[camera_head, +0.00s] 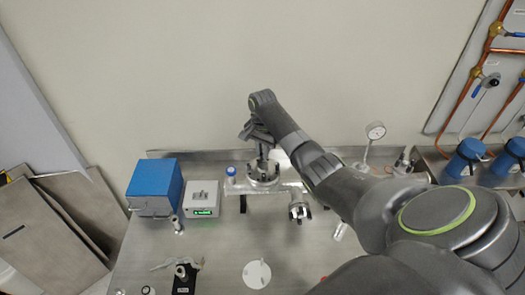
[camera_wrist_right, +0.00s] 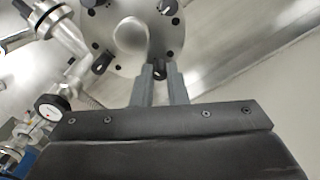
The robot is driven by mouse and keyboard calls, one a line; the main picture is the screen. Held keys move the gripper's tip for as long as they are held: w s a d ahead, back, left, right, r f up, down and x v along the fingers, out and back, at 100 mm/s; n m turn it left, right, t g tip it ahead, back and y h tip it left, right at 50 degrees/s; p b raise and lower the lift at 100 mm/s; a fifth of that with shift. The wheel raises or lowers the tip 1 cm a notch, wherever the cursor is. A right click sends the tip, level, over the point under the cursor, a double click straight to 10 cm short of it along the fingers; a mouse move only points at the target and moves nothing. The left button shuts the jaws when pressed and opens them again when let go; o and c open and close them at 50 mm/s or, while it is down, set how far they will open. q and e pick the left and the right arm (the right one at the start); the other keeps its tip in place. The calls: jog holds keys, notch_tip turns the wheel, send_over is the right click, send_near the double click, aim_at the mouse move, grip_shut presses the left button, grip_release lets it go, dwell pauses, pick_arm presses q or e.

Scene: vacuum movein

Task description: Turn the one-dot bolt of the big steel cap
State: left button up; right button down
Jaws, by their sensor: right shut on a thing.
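The big steel cap (camera_head: 263,180) sits on the steel piping at the middle of the bench. In the right wrist view its round face (camera_wrist_right: 118,40) has a pale knob in the middle and several dark holes and clamps round its rim. My right gripper (camera_head: 262,146) reaches over the cap from above. In the right wrist view its two fingers are shut on a small bolt (camera_wrist_right: 159,70) at the cap's rim. The fingers hide most of this bolt, and I cannot make out any dots. Another rim clamp (camera_wrist_right: 103,63) stands free to its left. My left gripper is out of view.
A blue box (camera_head: 153,186) and a white controller with a green display (camera_head: 202,199) stand left of the cap. A round gauge (camera_head: 375,131) stands at the back right. A white disc (camera_head: 256,274) lies at the front. My right arm covers the bench's right side.

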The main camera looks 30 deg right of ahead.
jog(key=shift+m, duration=0.6)
jog(key=c, duration=1.4)
grip_release()
jog(key=shift+c, duration=0.2)
jog(key=shift+r, duration=0.1)
